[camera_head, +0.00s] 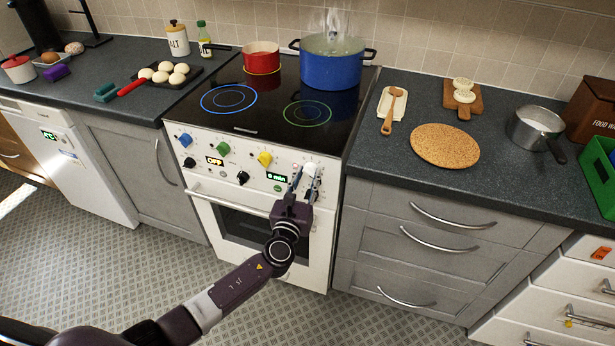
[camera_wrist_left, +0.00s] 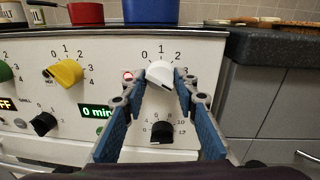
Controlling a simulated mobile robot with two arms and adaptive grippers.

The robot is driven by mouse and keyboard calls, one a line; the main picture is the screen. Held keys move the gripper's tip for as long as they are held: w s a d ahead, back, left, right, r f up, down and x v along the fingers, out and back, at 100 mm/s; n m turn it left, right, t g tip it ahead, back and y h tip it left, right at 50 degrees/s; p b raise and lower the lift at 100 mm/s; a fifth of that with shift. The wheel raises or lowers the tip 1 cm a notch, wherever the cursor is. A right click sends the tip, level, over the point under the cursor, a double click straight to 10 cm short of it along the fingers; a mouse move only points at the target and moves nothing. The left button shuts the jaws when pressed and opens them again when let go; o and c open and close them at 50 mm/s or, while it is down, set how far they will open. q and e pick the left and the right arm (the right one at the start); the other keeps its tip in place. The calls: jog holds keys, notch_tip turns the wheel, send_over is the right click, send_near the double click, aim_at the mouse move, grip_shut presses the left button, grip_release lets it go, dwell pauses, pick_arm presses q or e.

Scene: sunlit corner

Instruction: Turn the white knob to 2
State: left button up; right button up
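The white knob (camera_wrist_left: 160,74) is at the right end of the stove's front panel, and it also shows in the head view (camera_head: 310,169). The digits 0, 1 and 2 are printed around its top; its pointer direction is not clear. My left gripper (camera_wrist_left: 161,80) reaches up to the panel, with one blue-padded finger on each side of the knob. The fingertips are apart by about the knob's width, and I see no clear contact. It also shows in the head view (camera_head: 304,184). My right gripper is not in view.
A small red light (camera_wrist_left: 128,76) is left of the white knob. A yellow knob (camera_wrist_left: 67,73) and a black knob (camera_wrist_left: 162,133) are close by. The blue pot (camera_head: 331,66) and red pot (camera_head: 262,57) stand on the stove. The floor in front is clear.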

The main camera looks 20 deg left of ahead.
pick_arm(q)
jog(key=c, duration=0.3)
jog(key=shift+c, duration=0.2)
jog(key=n+b, duration=0.1)
jog(key=n, duration=0.2)
jog(key=shift+n+b, duration=0.3)
jog(key=shift+n, duration=0.1)
jog(key=n+b, duration=0.1)
jog(key=n, duration=0.2)
jog(key=shift+n, duration=0.3)
jog(key=n, duration=0.3)
jog(key=shift+g+h, duration=0.3)
jog(key=shift+g, duration=0.1)
jog(key=shift+a+r+n+b, duration=0.1)
jog(key=shift+n+b, duration=0.25)
jog(key=shift+n, duration=1.95)
